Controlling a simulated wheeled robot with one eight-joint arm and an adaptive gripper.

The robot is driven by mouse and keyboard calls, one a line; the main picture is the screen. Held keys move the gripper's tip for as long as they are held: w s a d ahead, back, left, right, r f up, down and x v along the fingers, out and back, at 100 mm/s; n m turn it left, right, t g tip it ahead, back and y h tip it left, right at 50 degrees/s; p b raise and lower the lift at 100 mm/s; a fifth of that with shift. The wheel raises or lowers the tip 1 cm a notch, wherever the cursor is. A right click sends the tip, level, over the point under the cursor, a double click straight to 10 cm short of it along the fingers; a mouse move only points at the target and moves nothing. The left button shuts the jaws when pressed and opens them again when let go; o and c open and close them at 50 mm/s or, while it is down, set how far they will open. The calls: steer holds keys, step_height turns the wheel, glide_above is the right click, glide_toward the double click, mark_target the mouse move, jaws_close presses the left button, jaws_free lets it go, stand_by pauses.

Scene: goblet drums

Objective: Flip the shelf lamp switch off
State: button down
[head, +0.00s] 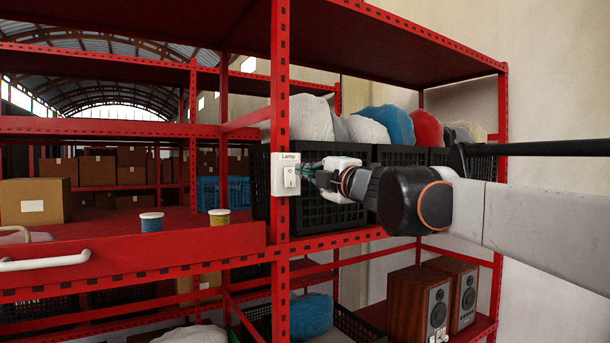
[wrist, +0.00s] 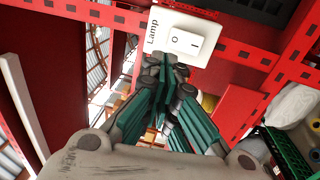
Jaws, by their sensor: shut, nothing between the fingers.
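The lamp switch (head: 285,175) is a white plate labelled "Lamp" with a white rocker, fixed to the red shelf post. In the wrist view the switch (wrist: 185,37) is at the top, its rocker marked with a circle on the left and a bar on the right. I cannot tell which side of the rocker is pressed in. My gripper (head: 307,172) is at the right of the plate in the head view. In the wrist view my gripper (wrist: 165,65) is shut and empty, its teal fingers' tips close to the plate's lower edge. Contact is unclear.
Black crates (head: 330,210) with wrapped bundles stand on the shelf behind my gripper. Two spools (head: 152,222) and a cardboard box (head: 35,202) sit on the left shelf. Wooden speakers (head: 418,300) stand low on the right. A white handle (head: 45,261) sticks out at the left.

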steer(key=s+d, duration=0.2)
steer(key=s, duration=0.1)
steer(key=shift+s+d+r, duration=0.3)
steer(key=shift+d+r, duration=0.05)
steer(key=s+d+f+m+h+b, duration=0.45)
steer(key=d+f+m, duration=0.2)
steer(key=f, duration=0.45)
steer(key=s+d+f+m+h+b, duration=0.45)
steer(key=d+f, duration=0.25)
steer(key=f, duration=0.4)
steer(key=s+d+f+m+h+b, duration=0.4)
steer(key=d+f+m, duration=0.3)
steer(key=f, duration=0.4)
steer(key=s+f+m+g+b, duration=0.2)
steer(key=s+f, duration=0.5)
steer(key=f, duration=0.5)
steer(key=s+f+m+g+y+b, duration=0.1)
steer(key=s+f+m+g+b, duration=0.1)
steer(key=s+f+g+b, duration=0.2)
steer(key=s+f+m+g+y+b, duration=0.1)
steer(key=s+f+b, duration=0.4)
steer(key=s+f, duration=0.5)
step_height(320, 180, down, 10)
steer(key=shift+s+a+r+m+g, duration=0.2)
steer(key=shift+a+m+g, duration=0.15)
steer(key=shift+m+g, duration=0.55)
